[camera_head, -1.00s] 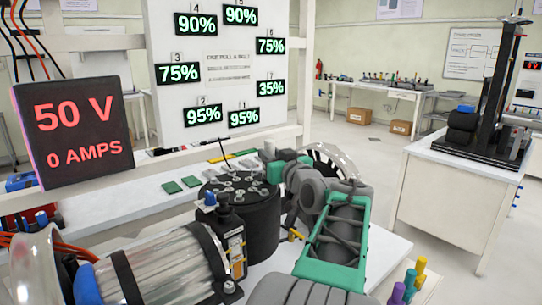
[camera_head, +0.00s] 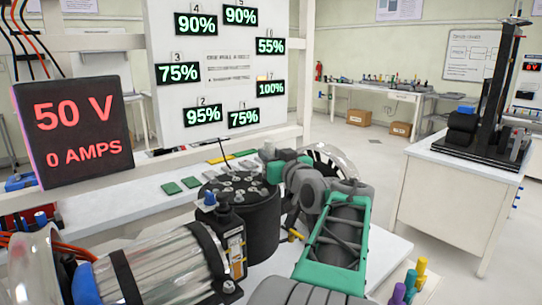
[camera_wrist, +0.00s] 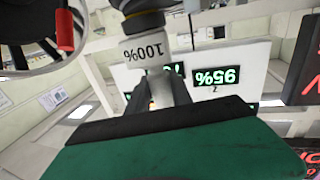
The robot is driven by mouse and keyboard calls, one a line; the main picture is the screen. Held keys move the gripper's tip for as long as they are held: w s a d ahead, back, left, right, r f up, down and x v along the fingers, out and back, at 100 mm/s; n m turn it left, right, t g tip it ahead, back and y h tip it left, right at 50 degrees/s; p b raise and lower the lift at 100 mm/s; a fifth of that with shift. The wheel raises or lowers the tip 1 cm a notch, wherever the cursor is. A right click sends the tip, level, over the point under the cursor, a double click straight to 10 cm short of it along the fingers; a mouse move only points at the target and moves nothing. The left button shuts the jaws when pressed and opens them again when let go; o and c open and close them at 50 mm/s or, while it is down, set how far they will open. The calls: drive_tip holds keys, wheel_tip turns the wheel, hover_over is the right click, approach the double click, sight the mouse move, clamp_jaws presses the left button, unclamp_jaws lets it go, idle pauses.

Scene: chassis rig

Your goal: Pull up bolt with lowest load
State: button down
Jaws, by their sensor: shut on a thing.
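The black round drum (camera_head: 250,215) carries several bolts (camera_head: 232,185) on its top, in the middle of the head view. My gripper (camera_head: 270,157) is at the drum's right rear edge; its fingertips are mostly hidden there. In the wrist view my gripper (camera_wrist: 165,102) is shut on a grey bolt (camera_wrist: 172,88), behind a dark and green finger. A white tag (camera_wrist: 145,50) reading 100% is right by the bolt. The load board (camera_head: 220,60) shows 90%, 90%, 55%, 75%, 100%, 95% and 75%. The lowest is 55%, at right.
A dark meter (camera_head: 75,130) reads 50 V and 0 AMPS at left. A clear cylindrical motor (camera_head: 160,265) lies in front of the drum. A white cabinet (camera_head: 445,205) stands at right, and coloured pegs (camera_head: 410,285) stand at front right. The floor between is clear.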

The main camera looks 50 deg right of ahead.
sight(270, 140)
drive_tip(key=shift+f, duration=0.65)
drive_tip(key=shift+r+p, duration=1.6)
drive_tip(key=shift+r, duration=2.35)
